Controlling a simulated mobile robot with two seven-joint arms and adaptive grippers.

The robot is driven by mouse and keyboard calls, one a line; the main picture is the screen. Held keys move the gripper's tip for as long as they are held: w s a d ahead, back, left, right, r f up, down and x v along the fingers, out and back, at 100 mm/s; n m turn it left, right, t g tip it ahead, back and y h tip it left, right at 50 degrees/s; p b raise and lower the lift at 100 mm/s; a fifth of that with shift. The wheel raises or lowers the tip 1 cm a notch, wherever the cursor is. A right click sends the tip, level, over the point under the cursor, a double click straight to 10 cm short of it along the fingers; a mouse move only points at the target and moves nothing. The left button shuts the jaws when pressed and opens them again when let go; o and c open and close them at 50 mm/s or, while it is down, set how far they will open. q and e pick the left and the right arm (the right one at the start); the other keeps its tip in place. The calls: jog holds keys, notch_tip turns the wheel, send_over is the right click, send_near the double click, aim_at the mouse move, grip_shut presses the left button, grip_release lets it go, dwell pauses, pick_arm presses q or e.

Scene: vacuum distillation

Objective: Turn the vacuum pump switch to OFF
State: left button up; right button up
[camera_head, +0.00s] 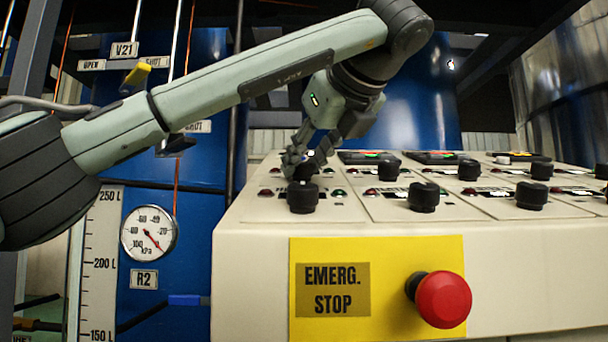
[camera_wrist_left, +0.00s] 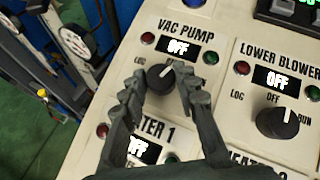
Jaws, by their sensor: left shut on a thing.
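The vacuum pump switch is a black round knob (camera_wrist_left: 159,80) under the VAC PUMP label in the left wrist view. Its white mark points up, toward the OFF lettering, and the small display (camera_wrist_left: 178,47) above it reads OFF. My left gripper (camera_wrist_left: 160,84) has a finger on each side of the knob and is shut on it. In the head view my left gripper (camera_head: 309,158) reaches down to the back left of the control panel (camera_head: 250,208) and partly hides that knob. My right gripper is not in view.
A black knob (camera_head: 303,197) stands just in front of my left gripper, with more knobs across the panel. The red emergency stop button (camera_head: 443,299) sticks out of the panel's front. A pressure gauge (camera_head: 149,233) is at the left. The lower blower knob (camera_wrist_left: 278,121) is beside the pump knob.

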pick_arm(q)
jog(key=shift+d+n+g+y, duration=0.1)
jog(key=shift+n+g+y, duration=0.4)
jog(key=shift+n, duration=0.4)
jog(key=shift+r+n+y, duration=0.1)
jog(key=shift+n+y, duration=0.2)
jog(key=shift+n, duration=0.2)
jog(key=shift+w+n+g+y, duration=0.1)
jog(key=shift+n+g+y, duration=0.2)
jog(key=shift+n+g, duration=0.3)
jog(key=shift+d+n+g+y, duration=0.1)
jog(key=shift+n+g+y, duration=0.35)
jog(key=shift+n, duration=0.35)
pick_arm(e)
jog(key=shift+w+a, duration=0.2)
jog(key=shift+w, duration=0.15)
pick_arm(q)
jog(key=o, duration=1.2)
jog(key=shift+c, duration=0.2)
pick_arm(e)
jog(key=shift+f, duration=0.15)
